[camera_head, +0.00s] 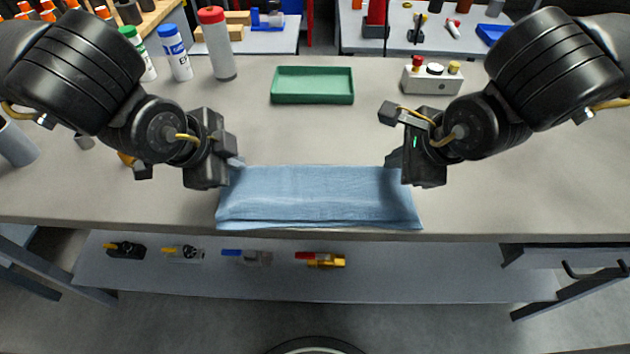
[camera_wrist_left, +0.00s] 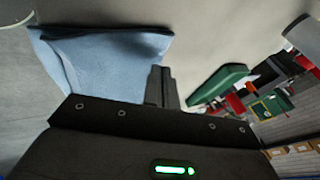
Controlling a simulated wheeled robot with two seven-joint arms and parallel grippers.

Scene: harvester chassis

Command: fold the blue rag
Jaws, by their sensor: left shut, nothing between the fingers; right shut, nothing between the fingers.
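The blue rag (camera_head: 318,198) lies as a wide flat strip along the front edge of the workbench, longer from left to right than from front to back. It also shows in the left wrist view (camera_wrist_left: 95,60). My left gripper (camera_head: 236,162) is shut and empty at the rag's back left corner. In the left wrist view its closed fingers (camera_wrist_left: 161,88) stand beside the rag. My right gripper (camera_head: 392,160) is shut and empty at the rag's back right corner. I cannot tell whether either gripper touches the cloth.
A green tray (camera_head: 312,99) stands behind the rag. A control box (camera_head: 432,79) with buttons is at the back right. Several bottles, one with a red cap (camera_head: 217,45), stand at the back left. A lower shelf (camera_head: 400,275) holds small tools. The bench between rag and tray is clear.

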